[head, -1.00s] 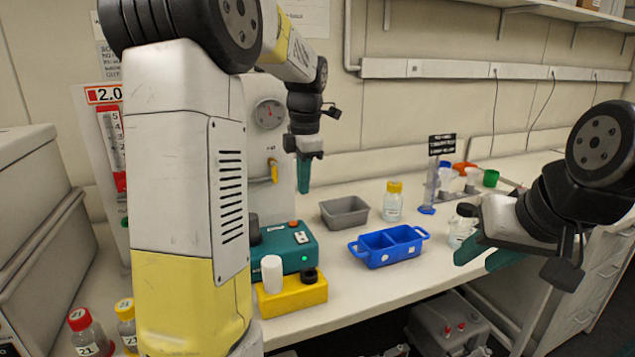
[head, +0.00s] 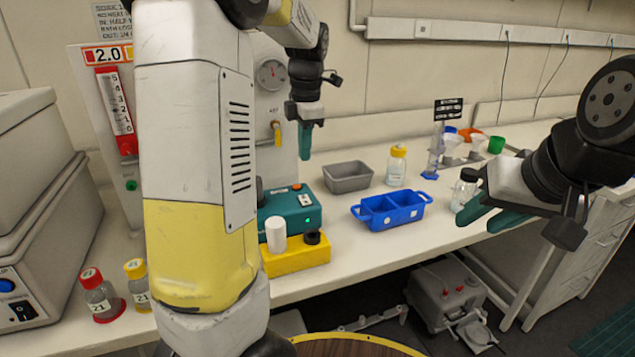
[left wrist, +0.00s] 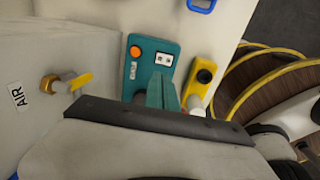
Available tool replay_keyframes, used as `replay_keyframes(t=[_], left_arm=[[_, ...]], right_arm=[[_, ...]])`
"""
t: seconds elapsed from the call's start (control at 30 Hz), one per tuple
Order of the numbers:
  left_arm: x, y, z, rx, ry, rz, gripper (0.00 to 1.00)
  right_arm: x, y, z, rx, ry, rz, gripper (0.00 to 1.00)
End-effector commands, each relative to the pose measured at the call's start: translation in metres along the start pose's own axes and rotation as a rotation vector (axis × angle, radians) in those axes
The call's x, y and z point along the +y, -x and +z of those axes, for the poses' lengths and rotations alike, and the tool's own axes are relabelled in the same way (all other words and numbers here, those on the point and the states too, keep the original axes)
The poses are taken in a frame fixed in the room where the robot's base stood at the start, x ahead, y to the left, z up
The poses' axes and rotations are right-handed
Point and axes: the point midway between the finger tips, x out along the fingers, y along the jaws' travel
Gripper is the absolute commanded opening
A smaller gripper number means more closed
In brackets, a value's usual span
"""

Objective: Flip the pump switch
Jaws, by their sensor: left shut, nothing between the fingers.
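The teal pump box (head: 286,206) stands on the bench and is partly hidden by my left arm in the head view. On its top are a white two-part switch (head: 304,201), an orange button (head: 296,187) and a lit green lamp (head: 308,220). The left wrist view also shows the switch (left wrist: 163,59) and the orange button (left wrist: 135,51). My left gripper (head: 305,155) is shut and empty, pointing down above and behind the box, apart from it. Its teal fingers (left wrist: 160,90) overlap the box's lower edge in the left wrist view. My right gripper (head: 490,220) is open and empty at the right.
A yellow block (head: 298,259) with a white cylinder and a black knob stands in front of the pump box. A grey tray (head: 348,178), blue tray (head: 368,218) and yellow-capped bottle (head: 396,167) stand to the right. A yellow-handled AIR valve (head: 277,134) is on the panel behind.

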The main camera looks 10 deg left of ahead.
Motion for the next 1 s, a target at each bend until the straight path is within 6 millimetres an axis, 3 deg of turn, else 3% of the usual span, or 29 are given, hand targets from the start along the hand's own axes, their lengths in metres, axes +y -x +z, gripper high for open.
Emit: replay_keyframes(t=[0.3,0.5,0.7,1.0], left_arm=[[-0.001,-0.070,-0.001,0.003,0.001,-0.004,0.00],[0.000,-0.102,-0.001,0.001,0.001,-0.002,0.00],[0.000,-0.117,0.000,0.000,0.000,-0.001,0.00],[0.000,-0.118,0.000,-0.001,0.000,0.000,0.00]], right_arm=[[0.000,0.000,0.000,0.000,0.000,0.000,0.36],[0.000,0.000,0.000,0.000,0.000,0.000,0.36],[0.000,0.000,0.000,0.000,0.000,0.000,0.36],[0.000,0.000,0.000,0.000,0.000,0.000,0.36]])
